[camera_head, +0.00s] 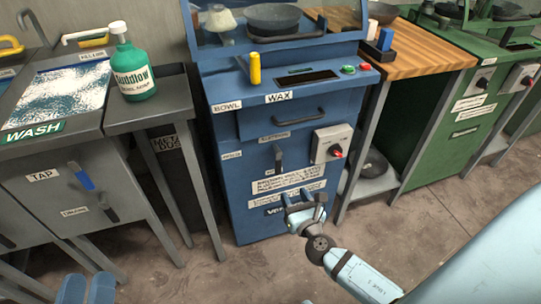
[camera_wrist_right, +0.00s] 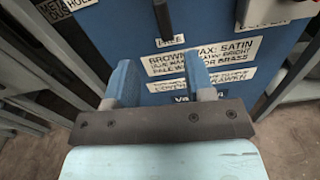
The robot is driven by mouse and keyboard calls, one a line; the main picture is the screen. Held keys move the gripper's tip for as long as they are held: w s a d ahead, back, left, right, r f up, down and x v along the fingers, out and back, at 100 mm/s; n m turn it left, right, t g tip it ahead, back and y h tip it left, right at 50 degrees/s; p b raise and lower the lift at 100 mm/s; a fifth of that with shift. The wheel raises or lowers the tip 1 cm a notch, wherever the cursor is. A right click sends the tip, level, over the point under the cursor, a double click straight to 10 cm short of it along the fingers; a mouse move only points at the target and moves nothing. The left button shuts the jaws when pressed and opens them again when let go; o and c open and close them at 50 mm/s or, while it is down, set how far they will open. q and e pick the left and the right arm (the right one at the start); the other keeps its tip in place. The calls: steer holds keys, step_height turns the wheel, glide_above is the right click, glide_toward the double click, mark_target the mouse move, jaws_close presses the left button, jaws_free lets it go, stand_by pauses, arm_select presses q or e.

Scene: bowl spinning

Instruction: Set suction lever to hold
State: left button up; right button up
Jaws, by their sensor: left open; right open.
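The suction lever (camera_head: 278,158) is a short black handle on the front of the blue machine (camera_head: 237,190), hanging downward under a small label. In the right wrist view the lever (camera_wrist_right: 163,18) shows at the top edge, its lower end just above a label that looks like "FREE". My left gripper (camera_head: 87,288) is open and empty at the bottom left.
A grey switch box (camera_head: 332,143) with a red-tipped knob sits right of the lever, and a drawer handle (camera_head: 299,117) above. A yellow knob (camera_head: 255,68) stands on top. The grey wash bench (camera_head: 60,150) with a green bottle (camera_head: 134,70) is left. Floor in front is clear.

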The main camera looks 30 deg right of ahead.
mark_target(279, 165)
steer(key=b+x, duration=0.1)
steer(key=x, duration=1.3)
steer(key=shift+d+r, duration=0.1)
steer(key=shift+d, duration=0.1)
jaws_close()
